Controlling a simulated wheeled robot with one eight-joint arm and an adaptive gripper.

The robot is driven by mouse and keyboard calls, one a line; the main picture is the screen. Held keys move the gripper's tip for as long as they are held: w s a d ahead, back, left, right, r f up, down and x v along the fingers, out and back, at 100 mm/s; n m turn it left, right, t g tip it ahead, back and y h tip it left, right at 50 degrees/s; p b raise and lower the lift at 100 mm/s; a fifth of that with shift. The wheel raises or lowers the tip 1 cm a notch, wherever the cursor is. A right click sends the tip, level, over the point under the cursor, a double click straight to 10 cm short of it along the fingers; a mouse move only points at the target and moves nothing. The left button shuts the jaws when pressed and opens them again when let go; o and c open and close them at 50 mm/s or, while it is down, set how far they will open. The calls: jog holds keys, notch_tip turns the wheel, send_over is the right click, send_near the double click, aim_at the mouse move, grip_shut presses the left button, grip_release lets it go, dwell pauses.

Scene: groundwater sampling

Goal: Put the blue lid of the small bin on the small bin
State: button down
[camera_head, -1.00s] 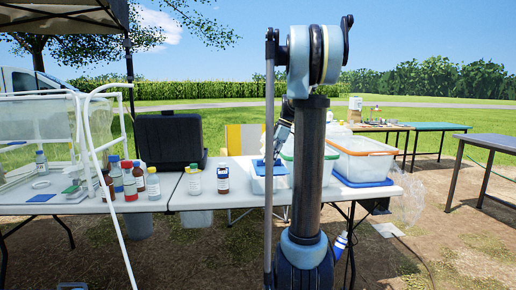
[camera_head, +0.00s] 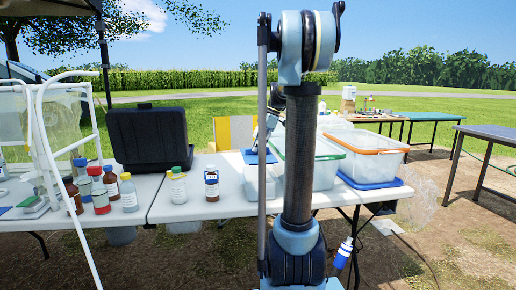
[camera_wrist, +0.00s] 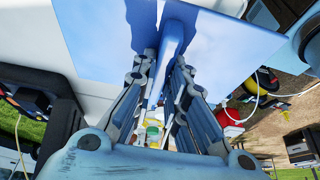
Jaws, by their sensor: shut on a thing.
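The blue lid (camera_wrist: 100,42) fills the upper part of the wrist view. In the head view, a blue patch of the lid (camera_head: 257,157) shows just left of my arm, at the top of a small clear bin (camera_head: 254,184) on the white table. Whether the lid touches the bin I cannot tell. In the head view my gripper (camera_head: 268,130) is partly hidden behind my arm, which also covers the right part of the small bin.
Right of it stand a green-rimmed clear bin (camera_head: 326,157) and an orange-rimmed bin (camera_head: 374,143), with a blue lid (camera_head: 372,184) under the latter. Several bottles (camera_head: 178,187) and an open black case (camera_head: 150,138) are to the left. A white pipe frame (camera_head: 45,150) stands far left.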

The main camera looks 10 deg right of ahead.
jog(key=shift+f, duration=0.1)
notch_tip(320, 180, down, 6)
jog(key=shift+f, duration=0.15)
dwell(0.7)
jog(key=shift+f, duration=1.15)
dwell(1.1)
jog(key=c, duration=1.5)
grip_release()
jog(key=shift+s, duration=0.1)
jog(key=shift+c, duration=0.2)
jog(key=shift+d, duration=0.1)
jog(key=v, duration=1.1)
jog(key=shift+d+r, duration=0.15)
jog(key=shift+r, duration=0.25)
